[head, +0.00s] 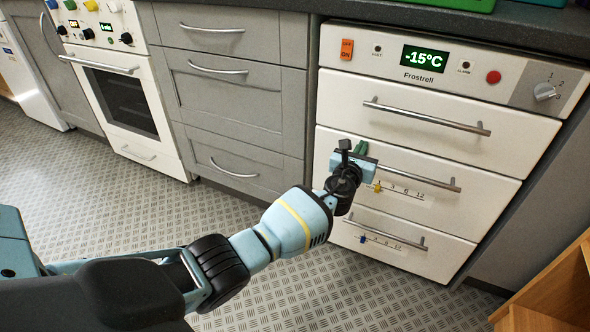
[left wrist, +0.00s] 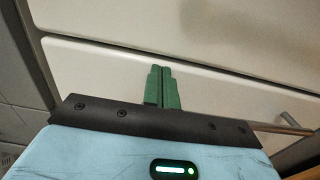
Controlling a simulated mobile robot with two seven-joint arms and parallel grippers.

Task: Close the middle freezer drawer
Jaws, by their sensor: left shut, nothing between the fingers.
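The white freezer (head: 335,100) has three drawers stacked one above another. The middle drawer (head: 480,184) has a metal bar handle (head: 430,180) and looks about flush with the others in the head view; I cannot tell whether a small gap remains. My left gripper (head: 362,149) is in front of the middle drawer's upper left part, left of the handle. Its green fingers (left wrist: 162,70) are shut and empty, with tips close to the drawer front (left wrist: 90,65) just below the seam; contact is unclear. My right gripper is out of view.
The top drawer (head: 400,97) and bottom drawer (head: 440,255) look shut. Grey cabinet drawers (head: 240,100) and a white oven (head: 115,95) stand to the left. A wooden unit (head: 555,290) is at the lower right. The patterned floor (head: 120,200) is clear at the left.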

